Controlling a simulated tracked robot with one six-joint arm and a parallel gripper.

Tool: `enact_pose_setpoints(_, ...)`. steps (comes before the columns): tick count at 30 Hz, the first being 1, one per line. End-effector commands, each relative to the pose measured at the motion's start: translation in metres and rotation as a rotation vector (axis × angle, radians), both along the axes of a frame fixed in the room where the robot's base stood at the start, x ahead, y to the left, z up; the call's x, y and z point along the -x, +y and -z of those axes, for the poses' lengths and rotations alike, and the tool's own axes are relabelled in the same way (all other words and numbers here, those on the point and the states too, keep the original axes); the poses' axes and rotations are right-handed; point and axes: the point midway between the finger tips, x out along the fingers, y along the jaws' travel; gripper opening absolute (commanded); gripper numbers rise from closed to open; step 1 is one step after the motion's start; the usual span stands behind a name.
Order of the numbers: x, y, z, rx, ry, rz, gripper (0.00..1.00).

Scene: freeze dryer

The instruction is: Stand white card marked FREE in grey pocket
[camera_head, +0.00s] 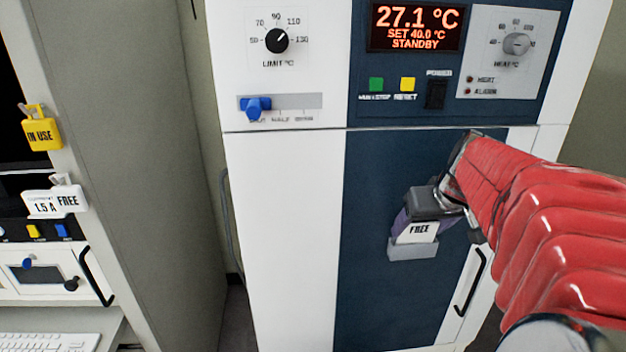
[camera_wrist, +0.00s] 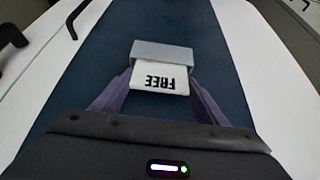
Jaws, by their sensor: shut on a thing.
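The white card marked FREE (camera_head: 416,232) is upright at the grey pocket (camera_head: 413,249) on the dark blue front panel. My gripper (camera_head: 412,220) is shut on the card, with a purple finger on each side of it. In the wrist view the card (camera_wrist: 158,79) lies between my fingertips (camera_wrist: 159,84), its lettering upside down. Its far edge meets the grey pocket (camera_wrist: 162,52), whose outer face shows beyond it. How deep the card's lower edge sits in the pocket is hidden.
A black door handle (camera_head: 472,284) is right of the pocket. A yellow IN USE tag (camera_head: 41,134) and another white FREE tag (camera_head: 67,201) hang on the left cabinet. The control panel with its red display (camera_head: 416,27) is above. The blue panel around the pocket is bare.

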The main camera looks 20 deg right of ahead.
Motion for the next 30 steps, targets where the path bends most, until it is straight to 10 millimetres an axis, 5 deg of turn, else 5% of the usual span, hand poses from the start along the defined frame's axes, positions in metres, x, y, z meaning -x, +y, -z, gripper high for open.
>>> enact_pose_setpoints(12,-0.0003,-0.0003,0.0041,0.000,0.000,0.000,0.34)
enact_pose_setpoints(13,-0.0003,-0.0003,0.0041,0.000,0.000,0.000,0.68)
enact_pose_setpoints(21,-0.0002,-0.0006,0.0040,0.001,0.000,0.001,0.87)
enact_pose_setpoints(30,-0.0001,-0.0006,0.0040,0.000,0.000,0.001,0.96)
